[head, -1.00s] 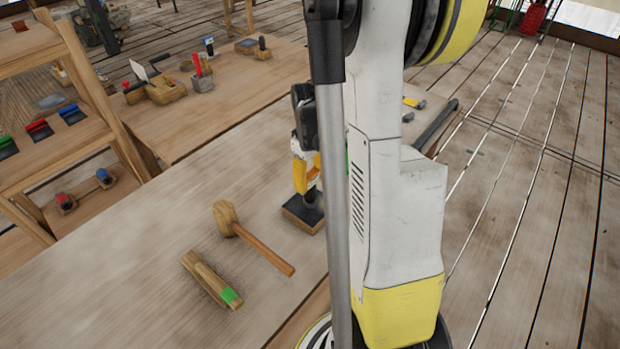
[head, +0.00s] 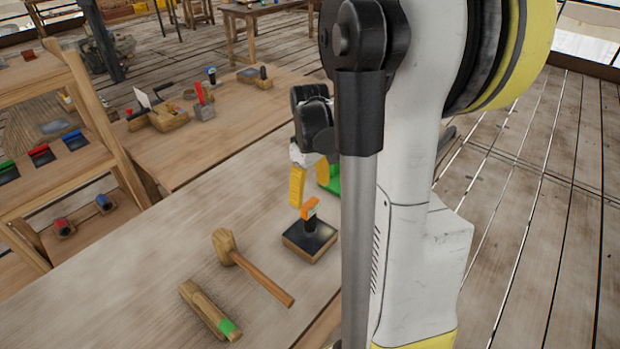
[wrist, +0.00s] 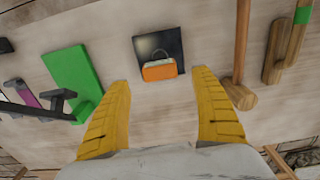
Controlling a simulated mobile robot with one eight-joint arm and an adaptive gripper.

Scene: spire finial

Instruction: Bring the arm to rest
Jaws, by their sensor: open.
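My gripper (head: 309,184) is open and empty, its two yellow fingers spread above the workbench (head: 148,262). It also shows in the wrist view (wrist: 162,112). Below it, a dark square block (head: 309,240) with an orange-topped finial piece (head: 309,208) stands on the bench, apart from the fingers. In the wrist view the orange top (wrist: 159,70) lies beyond and between the fingertips. My arm hides part of the bench to the right.
A wooden mallet (head: 250,266) and a wooden piece with a green band (head: 209,309) lie left of the block. A green object (wrist: 77,76) lies on its other side. A shelf rack (head: 85,110) and a second table (head: 228,127) stand behind.

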